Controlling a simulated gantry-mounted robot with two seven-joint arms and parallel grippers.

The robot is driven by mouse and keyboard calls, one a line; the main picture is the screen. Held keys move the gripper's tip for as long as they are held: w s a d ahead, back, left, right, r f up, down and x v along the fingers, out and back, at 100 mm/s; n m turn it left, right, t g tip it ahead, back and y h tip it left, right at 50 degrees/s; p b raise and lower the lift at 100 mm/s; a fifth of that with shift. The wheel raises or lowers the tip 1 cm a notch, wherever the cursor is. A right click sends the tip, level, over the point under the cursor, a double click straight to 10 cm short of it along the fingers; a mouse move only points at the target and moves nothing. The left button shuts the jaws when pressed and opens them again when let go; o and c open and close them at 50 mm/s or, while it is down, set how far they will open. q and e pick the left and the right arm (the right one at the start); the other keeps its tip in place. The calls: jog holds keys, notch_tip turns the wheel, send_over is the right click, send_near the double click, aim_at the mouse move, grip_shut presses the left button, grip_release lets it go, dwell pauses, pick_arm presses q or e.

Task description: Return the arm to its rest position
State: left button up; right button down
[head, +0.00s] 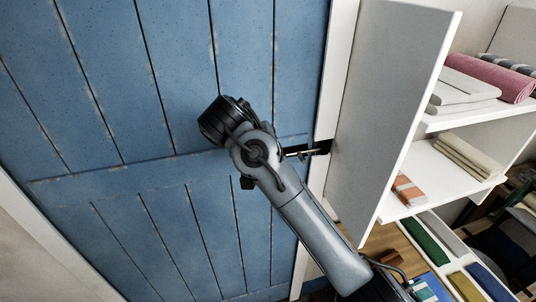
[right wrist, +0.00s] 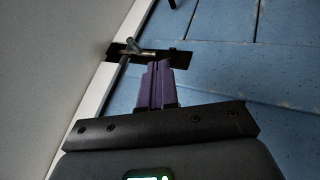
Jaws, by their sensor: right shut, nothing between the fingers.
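My right arm (head: 318,238) reaches up from the lower right in the head view, in front of a blue plank door (head: 110,80). In the right wrist view my right gripper (right wrist: 158,68) is shut and empty, its purple fingers together. In the head view the handle (head: 308,153) shows just right of my wrist, and the fingers are not clearly visible. My left gripper is not in view.
A white shelf unit (head: 395,110) stands right of the door, its side panel close to the handle. It holds folded towels (head: 465,90) and cloths (head: 462,157). Below are trays of coloured items (head: 430,240). The door face left of my arm is clear.

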jog(key=s+d+f+g, duration=0.2)
jog(key=s+f, duration=0.1)
jog(key=f, duration=1)
jog(key=s+d+f+g, duration=0.1)
jog(key=s+f+g, duration=0.2)
jog(key=f, duration=1)
jog(key=s+d+f+g+y, duration=0.2)
jog(key=s+d+f+g, duration=0.15)
jog(key=s+f, duration=1.3)
jog(key=s+d+f+m+y, duration=0.1)
jog(key=s+d+f, duration=0.1)
jog(key=s+d, duration=0.35)
jog(key=s+d+f, duration=0.2)
jog(key=s, duration=0.7)
jog(key=s+d+f+m+y, duration=0.1)
jog(key=s+d+f, duration=0.25)
jog(key=s, duration=0.35)
jog(key=w+d+r+t, duration=0.2)
jog(key=r, duration=0.5)
jog(key=w+d+r+n+t, duration=0.1)
jog(key=w+d+r+t, duration=0.1)
jog(key=r, duration=0.6)
jog(key=shift+d+n+t+y+p, duration=0.3)
jog(key=shift+d+t+p, duration=0.15)
jog(key=shift+d+t, duration=0.2)
